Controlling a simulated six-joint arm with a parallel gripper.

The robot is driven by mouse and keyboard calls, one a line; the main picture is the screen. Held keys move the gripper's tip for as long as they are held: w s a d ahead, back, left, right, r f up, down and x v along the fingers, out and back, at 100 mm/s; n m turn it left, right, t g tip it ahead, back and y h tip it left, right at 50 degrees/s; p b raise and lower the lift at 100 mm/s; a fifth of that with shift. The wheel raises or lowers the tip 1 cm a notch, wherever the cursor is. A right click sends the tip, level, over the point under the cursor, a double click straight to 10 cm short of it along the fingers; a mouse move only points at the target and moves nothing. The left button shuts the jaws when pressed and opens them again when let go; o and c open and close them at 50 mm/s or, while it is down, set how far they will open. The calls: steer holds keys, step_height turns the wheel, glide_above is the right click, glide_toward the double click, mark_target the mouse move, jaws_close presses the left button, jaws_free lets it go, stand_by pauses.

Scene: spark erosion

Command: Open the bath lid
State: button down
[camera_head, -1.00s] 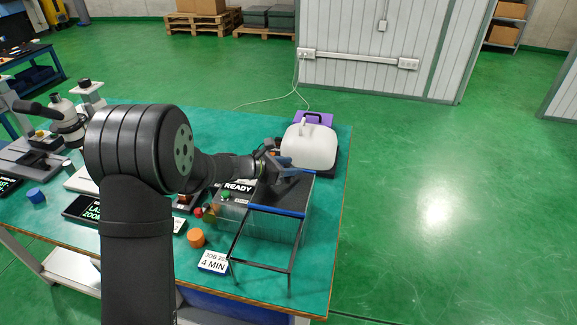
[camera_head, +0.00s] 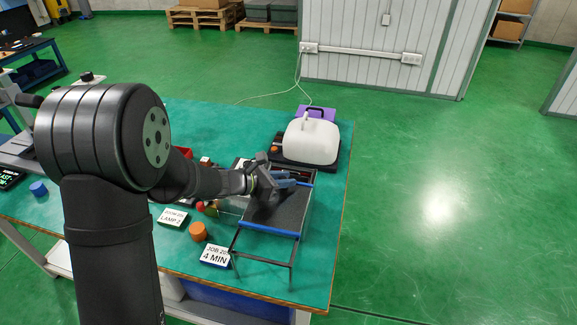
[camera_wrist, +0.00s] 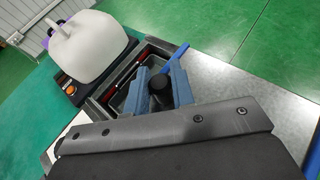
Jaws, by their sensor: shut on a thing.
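The bath lid (camera_head: 272,211) is a dark grey panel with blue edges on the bath at the table's right side. It sits toward the front, partly over the black frame. Behind its rear blue edge, part of the bath (camera_head: 298,174) is uncovered; the wrist view shows the dark opening (camera_wrist: 122,94) with red parts inside. My gripper (camera_head: 277,184) is over the lid's rear part. In the wrist view its blue-grey fingers (camera_wrist: 160,88) are shut on the dark round lid knob (camera_wrist: 158,87).
An orange cylinder (camera_head: 198,231) and a "4 MIN" sign (camera_head: 216,256) stand left of the frame. The table's right edge is close.

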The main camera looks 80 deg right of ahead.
mark_target(278, 202)
steer(key=a, duration=0.6)
steer(key=shift+a, duration=0.1)
steer(key=c, duration=1.2)
jaws_free()
steer(key=shift+c, duration=0.2)
steer(key=v, duration=1.7)
steer(key=x, duration=1.7)
